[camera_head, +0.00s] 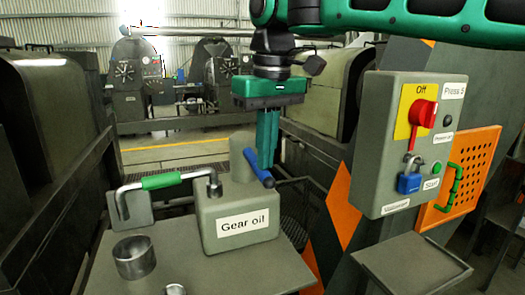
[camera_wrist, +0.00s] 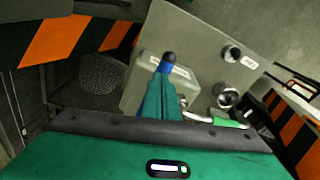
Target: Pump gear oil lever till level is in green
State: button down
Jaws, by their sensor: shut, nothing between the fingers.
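The grey gear oil box (camera_head: 240,240) stands on a grey table, with a white "Gear oil" label on its front. A lever with a blue handle (camera_head: 259,168) sticks out at its upper right, beside a grey cylinder. My gripper (camera_head: 266,165) points down with its green fingers shut at the blue handle; whether they touch it, I cannot tell. In the wrist view the shut fingers (camera_wrist: 163,115) overlap the blue handle (camera_wrist: 168,62), whose dark tip shows beyond them. The box (camera_wrist: 135,92) is partly hidden behind them. I cannot make out a level gauge or green zone.
A bent pipe with a green sleeve (camera_head: 161,181) reaches left from the box. A metal cup (camera_head: 134,258) stands on the table (camera_head: 215,278). To the right is a control box (camera_head: 400,150) with a red switch and blue padlock, near an orange perforated panel (camera_head: 470,165).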

jog(key=shift+s, duration=0.1)
jog(key=shift+s+d+r, duration=0.25)
jog(key=shift+s+d, duration=0.15)
jog(key=shift+s, duration=0.2)
jog(key=shift+s+d+r, duration=0.25)
jog(key=shift+s+d, duration=0.15)
jog(key=shift+s, duration=0.2)
notch_tip(320, 180, up, 11)
jog(key=shift+s+d, duration=0.3)
jog(key=shift+s, duration=0.05)
jog(key=shift+f, duration=0.2)
